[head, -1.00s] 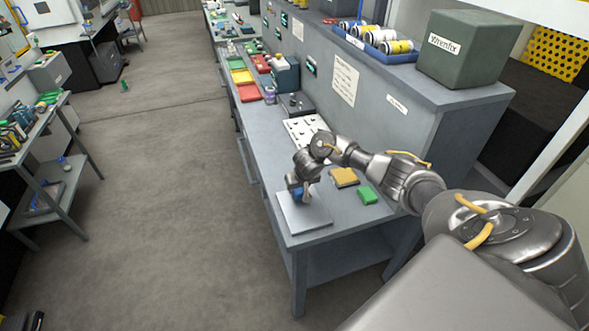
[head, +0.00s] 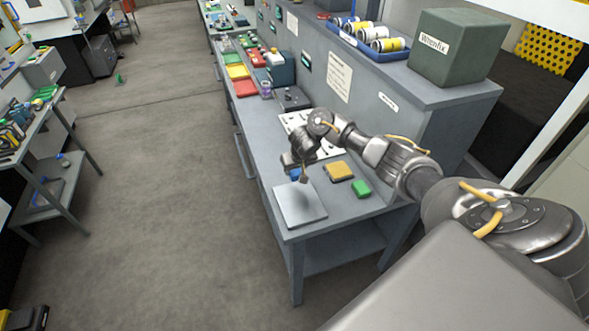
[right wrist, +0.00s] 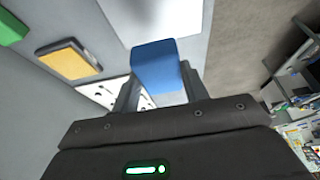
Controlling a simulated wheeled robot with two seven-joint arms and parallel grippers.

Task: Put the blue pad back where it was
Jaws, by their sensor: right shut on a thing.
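My right gripper (head: 297,172) is shut on the blue pad (head: 293,175) and holds it in the air above the pale square plate (head: 300,208) at the near end of the grey bench. In the right wrist view the blue pad (right wrist: 157,66) sticks out between the two fingers, with the pale plate (right wrist: 185,18) beyond it. A yellow pad (head: 338,171) and a green pad (head: 361,189) lie on the bench right of the plate. A white board with dark marks (head: 292,122) lies behind, partly hidden by my arm. My left gripper is out of view.
Red (head: 245,88) and yellow (head: 237,72) trays and a grey-blue box (head: 281,70) stand farther along the bench. An upright grey panel (head: 380,105) closes its right side. A shelf unit (head: 50,185) stands at far left.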

